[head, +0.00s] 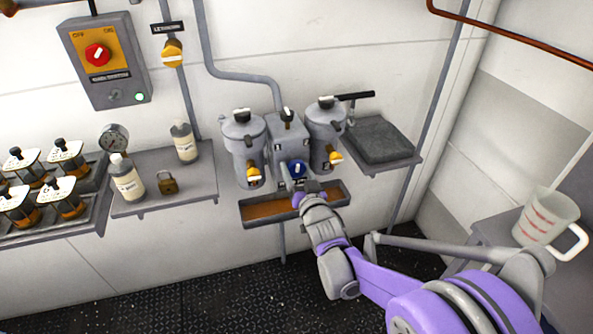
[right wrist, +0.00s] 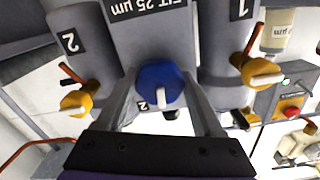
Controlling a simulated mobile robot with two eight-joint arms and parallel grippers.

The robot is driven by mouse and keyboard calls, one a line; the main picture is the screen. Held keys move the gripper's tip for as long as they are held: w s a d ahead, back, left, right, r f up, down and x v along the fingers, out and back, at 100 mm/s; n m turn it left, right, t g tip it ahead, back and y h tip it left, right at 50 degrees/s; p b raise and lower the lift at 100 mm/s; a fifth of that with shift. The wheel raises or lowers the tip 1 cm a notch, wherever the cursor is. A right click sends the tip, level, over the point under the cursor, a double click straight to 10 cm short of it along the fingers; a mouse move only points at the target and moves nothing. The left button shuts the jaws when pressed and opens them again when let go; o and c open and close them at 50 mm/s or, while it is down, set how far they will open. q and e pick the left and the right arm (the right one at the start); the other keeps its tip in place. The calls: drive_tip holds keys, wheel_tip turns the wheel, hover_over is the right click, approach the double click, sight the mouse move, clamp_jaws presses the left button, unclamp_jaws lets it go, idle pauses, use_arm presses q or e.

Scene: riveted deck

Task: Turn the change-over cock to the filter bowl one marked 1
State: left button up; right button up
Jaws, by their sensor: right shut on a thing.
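The change-over cock, a blue knob with a white pointer bar (head: 297,169), sits low between two grey filter bowls. In the right wrist view the cock (right wrist: 160,84) is between my fingers; its bar points toward the bottom of that picture, beside a small plate marked 2. Filter bowl 1 (head: 240,135) is on the left in the head view and on the right in the wrist view (right wrist: 226,40). Filter bowl 2 (head: 321,122) is on the opposite side (right wrist: 82,35). My right gripper (head: 302,190) is shut on the cock. My left gripper is not in view.
Yellow drain cocks (head: 254,181) (head: 335,159) stick out from both bowls, close to my gripper. A drip tray (head: 262,216) is below. A shelf (head: 405,163) with a dark folded pad is at right; a jug (head: 545,218) stands farther right.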

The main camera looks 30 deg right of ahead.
drive_tip(key=n, duration=0.5)
drive_tip(key=shift+n, duration=0.3)
drive_tip(key=shift+n+b, duration=0.45)
drive_tip(key=shift+n, duration=1.75)
drive_tip(key=o, duration=1.4)
drive_tip(key=p+v, duration=0.1)
drive_tip(key=v, duration=1)
drive_tip(key=shift+a, duration=0.1)
